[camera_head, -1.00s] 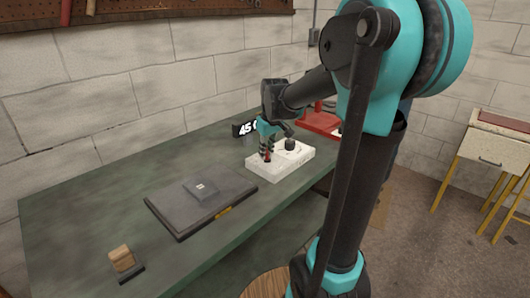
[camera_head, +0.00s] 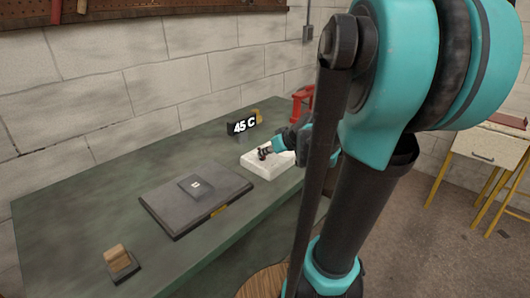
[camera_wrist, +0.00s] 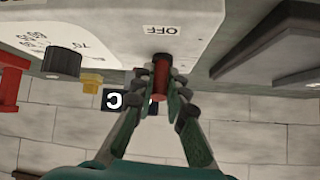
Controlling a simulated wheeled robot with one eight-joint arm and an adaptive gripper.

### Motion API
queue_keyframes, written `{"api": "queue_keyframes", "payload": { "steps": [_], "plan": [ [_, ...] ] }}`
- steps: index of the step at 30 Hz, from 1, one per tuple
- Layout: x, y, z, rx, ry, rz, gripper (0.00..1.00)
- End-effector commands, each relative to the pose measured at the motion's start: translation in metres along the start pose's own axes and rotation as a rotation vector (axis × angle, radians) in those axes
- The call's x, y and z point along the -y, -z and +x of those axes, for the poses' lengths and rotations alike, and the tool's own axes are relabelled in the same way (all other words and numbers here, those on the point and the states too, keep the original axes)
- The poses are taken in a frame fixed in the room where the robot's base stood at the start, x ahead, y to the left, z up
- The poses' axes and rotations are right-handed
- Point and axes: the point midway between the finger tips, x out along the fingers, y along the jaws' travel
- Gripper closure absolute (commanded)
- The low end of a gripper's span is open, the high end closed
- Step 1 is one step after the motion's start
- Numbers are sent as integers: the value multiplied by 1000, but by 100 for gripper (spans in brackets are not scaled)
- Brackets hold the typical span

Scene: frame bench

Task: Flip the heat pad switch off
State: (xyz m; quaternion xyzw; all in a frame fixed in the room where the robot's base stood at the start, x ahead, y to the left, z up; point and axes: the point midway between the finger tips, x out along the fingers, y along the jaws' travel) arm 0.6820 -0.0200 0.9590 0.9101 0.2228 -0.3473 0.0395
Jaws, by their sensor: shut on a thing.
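The white control box (camera_head: 279,168) stands on the bench, and its face (camera_wrist: 115,22) fills the top of the wrist view. A red switch lever (camera_wrist: 161,78) sticks out of it beside the printed "OFF" label (camera_wrist: 162,29). My gripper (camera_wrist: 163,88) is shut around the lever, with fingers on both sides. In the head view my gripper (camera_head: 265,153) reaches the box from the right, low and tilted; the lever is hardly visible there.
A black dial (camera_wrist: 62,62) sits on the box near a temperature scale. A red object (camera_head: 301,103) is farther back. A wooden-topped block (camera_head: 118,260) lies at front left.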

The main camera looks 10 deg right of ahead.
Motion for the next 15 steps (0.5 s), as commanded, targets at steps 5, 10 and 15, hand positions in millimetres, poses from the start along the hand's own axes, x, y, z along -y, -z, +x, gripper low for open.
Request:
{"api": "queue_keyframes", "payload": {
  "steps": [5,10,15],
  "plan": [
    [0,-1,0,-12,2,0,100],
    [0,-1,0,-12,2,0,100],
    [0,-1,0,-12,2,0,83]
  ]
}}
